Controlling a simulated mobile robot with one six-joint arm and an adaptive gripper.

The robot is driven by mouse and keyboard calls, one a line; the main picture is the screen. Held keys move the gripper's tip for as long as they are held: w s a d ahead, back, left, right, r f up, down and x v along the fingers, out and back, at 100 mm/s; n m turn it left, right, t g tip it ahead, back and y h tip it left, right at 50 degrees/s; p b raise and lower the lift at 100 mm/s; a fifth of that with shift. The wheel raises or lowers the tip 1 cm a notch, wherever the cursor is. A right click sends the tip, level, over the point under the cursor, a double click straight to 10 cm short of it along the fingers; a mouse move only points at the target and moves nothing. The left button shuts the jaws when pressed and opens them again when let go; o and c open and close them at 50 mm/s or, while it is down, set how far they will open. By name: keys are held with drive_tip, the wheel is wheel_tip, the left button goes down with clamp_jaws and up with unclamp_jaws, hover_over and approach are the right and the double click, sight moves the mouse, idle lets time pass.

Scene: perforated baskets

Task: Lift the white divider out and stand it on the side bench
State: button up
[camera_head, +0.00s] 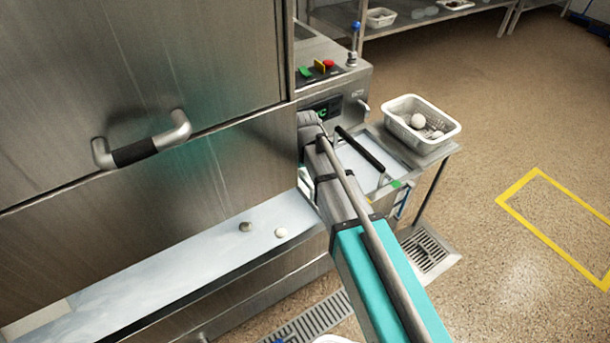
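I cannot make out a white divider for certain. A small pale patch (305,184) shows between my arm and the steel machine, too covered to identify. The side bench (446,151) is a small steel table right of my arm. A white perforated basket (400,132) stands on it with a few round pale items inside. My arm reaches from the bottom right up to the machine's corner. Its fingers are hidden behind my own arm links, so I cannot see what they touch.
A large steel machine with a bar handle (140,146) fills the left. Two small round objects, one dark (245,227) and one white (281,232), lie on its pale ledge (190,258). A black bar (360,148) lies close right of my arm. Open floor is at right.

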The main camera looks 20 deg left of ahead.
drive_tip(key=shift+f, duration=0.5)
clamp_jaws()
